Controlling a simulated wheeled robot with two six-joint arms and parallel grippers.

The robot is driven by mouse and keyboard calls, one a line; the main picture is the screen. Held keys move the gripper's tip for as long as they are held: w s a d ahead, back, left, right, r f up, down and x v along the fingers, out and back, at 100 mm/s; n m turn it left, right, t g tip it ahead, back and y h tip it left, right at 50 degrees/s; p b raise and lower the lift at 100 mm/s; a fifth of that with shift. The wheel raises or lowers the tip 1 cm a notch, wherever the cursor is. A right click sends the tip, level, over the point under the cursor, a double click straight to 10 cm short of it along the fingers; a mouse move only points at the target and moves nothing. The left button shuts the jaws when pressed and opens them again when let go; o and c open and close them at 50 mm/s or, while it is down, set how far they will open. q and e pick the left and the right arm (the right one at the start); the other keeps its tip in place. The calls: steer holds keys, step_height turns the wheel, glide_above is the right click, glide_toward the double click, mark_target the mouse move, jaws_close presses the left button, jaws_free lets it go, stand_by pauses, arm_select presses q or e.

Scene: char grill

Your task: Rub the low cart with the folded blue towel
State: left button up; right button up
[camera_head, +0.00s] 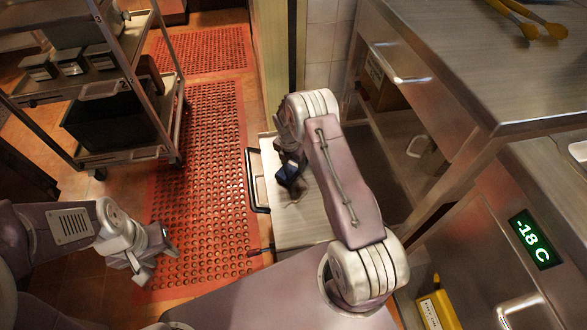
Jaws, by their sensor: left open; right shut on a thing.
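The low cart (315,212) stands in the middle of the view, with a pale flat top and a dark handle on its left side. My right gripper (290,170) is over the cart's top and shut on the folded blue towel (292,177). Only a small dark blue part of the towel shows, at or close to the cart's surface; my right arm hides the rest. I cannot tell if the towel touches the top. My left gripper (156,262) is open and empty over the floor at lower left, apart from the cart.
A wheeled metal rack (125,157) with a black bin (105,120) stands at upper left. A red perforated mat (205,170) covers the floor between rack and cart. A steel counter (440,40) with yellow-handled tongs (520,18) and a freezer front (470,260) bound the right side.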

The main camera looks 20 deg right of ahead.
mark_target(295, 175)
steer(key=shift+w+d+f, duration=0.1)
steer(key=shift+w, duration=0.4)
steer(key=shift+w+d+b, duration=0.1)
steer(key=shift+w+b, duration=0.2)
steer(key=shift+w, duration=0.05)
steer(key=shift+s+r+p, duration=0.25)
steer(key=shift+s+p, duration=0.05)
steer(key=shift+p, duration=0.3)
steer(key=shift+s+a+r+p, duration=0.1)
steer(key=shift+s+a+p, duration=0.2)
steer(key=shift+s+p, duration=0.95)
steer(key=shift+p, duration=0.1)
steer(key=shift+s+a+f, duration=0.15)
steer(key=shift+s+f, duration=0.05)
steer(key=shift+s, duration=0.05)
steer(key=shift+s+r+p, duration=0.1)
steer(key=shift+s+p, duration=0.2)
steer(key=shift+p, duration=0.2)
steer(key=shift+s+a+p, duration=0.25)
steer(key=shift+s+p, duration=0.45)
steer(key=shift+s, duration=0.25)
steer(key=shift+s+a, duration=0.15)
steer(key=shift+s, duration=0.4)
